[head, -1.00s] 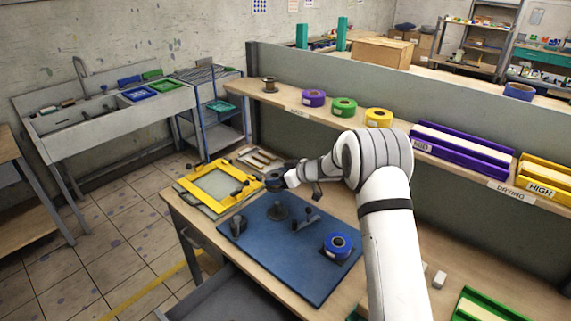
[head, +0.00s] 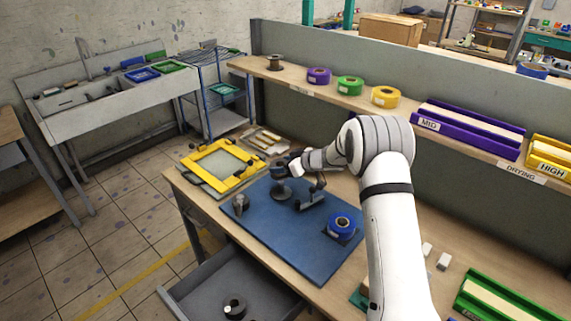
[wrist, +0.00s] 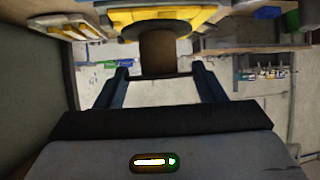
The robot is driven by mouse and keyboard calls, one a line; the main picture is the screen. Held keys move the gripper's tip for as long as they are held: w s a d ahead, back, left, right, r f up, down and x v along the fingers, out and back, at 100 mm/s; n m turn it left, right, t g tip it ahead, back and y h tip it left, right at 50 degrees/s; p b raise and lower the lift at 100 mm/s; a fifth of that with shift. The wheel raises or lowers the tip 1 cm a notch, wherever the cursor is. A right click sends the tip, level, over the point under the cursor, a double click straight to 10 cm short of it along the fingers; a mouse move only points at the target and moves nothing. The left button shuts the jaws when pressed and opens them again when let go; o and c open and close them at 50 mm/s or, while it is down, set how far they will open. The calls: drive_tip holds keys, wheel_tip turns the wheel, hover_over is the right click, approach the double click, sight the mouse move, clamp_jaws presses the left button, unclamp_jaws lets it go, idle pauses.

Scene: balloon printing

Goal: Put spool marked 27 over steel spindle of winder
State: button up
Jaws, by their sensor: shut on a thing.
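My gripper (head: 289,164) is shut on a spool with a brown core (wrist: 158,52) and a dark flange; no number shows on it. In the wrist view my two fingers (wrist: 160,75) stand on either side of the core. In the head view the held spool is small, dark and partly hidden by the gripper. It is just above and behind the winder's dark round base (head: 281,193) on the blue board (head: 310,260). The steel spindle cannot be made out clearly, and I cannot tell whether the spool touches it.
A blue tape roll (head: 342,224) sits on the board. Dark fittings (head: 240,205) stand left and right of the base. A yellow frame (head: 220,168) lies behind left. An open drawer (head: 205,290) holds a dark spool (head: 235,307). Another spool (head: 273,62) stands on the shelf.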

sight(283, 184)
drive_tip(key=shift+f+b, duration=2.45)
drive_tip(key=shift+b, duration=0.05)
drive_tip(key=shift+f+b, duration=0.3)
drive_tip(key=shift+f, duration=1.3)
drive_tip(key=o, duration=1)
drive_tip(key=shift+o, duration=0.2)
drive_tip(key=b+v, duration=0.1)
drive_tip(key=v, duration=0.6)
drive_tip(key=shift+s+d+r, duration=0.2)
drive_tip(key=shift+d, duration=0.1)
